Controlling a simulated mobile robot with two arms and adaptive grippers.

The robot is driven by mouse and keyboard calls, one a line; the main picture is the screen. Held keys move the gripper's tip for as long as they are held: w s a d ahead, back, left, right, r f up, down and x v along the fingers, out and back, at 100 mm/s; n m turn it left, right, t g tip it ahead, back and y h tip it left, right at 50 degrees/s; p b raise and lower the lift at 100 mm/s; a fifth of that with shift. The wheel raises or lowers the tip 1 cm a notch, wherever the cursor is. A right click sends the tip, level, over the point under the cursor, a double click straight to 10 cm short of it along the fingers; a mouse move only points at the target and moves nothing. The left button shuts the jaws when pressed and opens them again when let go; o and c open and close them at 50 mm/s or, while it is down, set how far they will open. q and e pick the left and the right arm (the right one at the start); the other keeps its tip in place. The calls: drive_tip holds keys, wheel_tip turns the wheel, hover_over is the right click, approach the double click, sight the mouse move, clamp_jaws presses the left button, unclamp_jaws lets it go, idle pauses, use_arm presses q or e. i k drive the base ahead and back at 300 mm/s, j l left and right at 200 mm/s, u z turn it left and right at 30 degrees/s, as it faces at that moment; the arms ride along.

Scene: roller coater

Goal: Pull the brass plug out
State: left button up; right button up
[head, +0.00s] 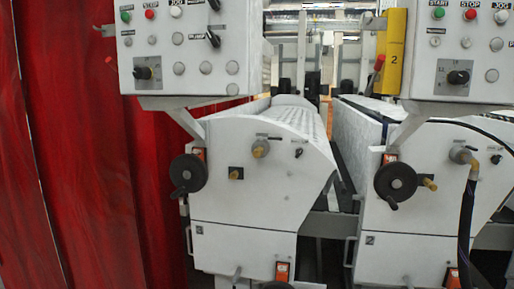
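On the white front of the left machine, a small brass plug (236,173) sticks out of a dark square mount, just right of a black handwheel. Above it to the right, a larger brass-coloured fitting (260,148) with a round grey collar also sticks out. A similar brass plug (429,183) shows on the right machine. I cannot tell from the view which one the task means. Neither of my grippers is in view.
Black handwheels (188,173) and (396,181) protrude from the machines. Control boxes (190,45) and (460,50) overhang them. A dark hose (466,225) hangs from a brass elbow at right. A red curtain (85,180) hangs at left. A narrow gap separates the machines.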

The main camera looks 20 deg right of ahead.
sight(257, 153)
drive_tip(key=i+l, duration=0.1)
drive_tip(key=l, duration=0.4)
drive_tip(key=i+l, duration=0.1)
drive_tip(key=l, duration=0.35)
drive_tip(key=i+l, duration=0.1)
drive_tip(key=l, duration=0.4)
drive_tip(key=i+l+u, duration=0.1)
drive_tip(key=l, duration=0.35)
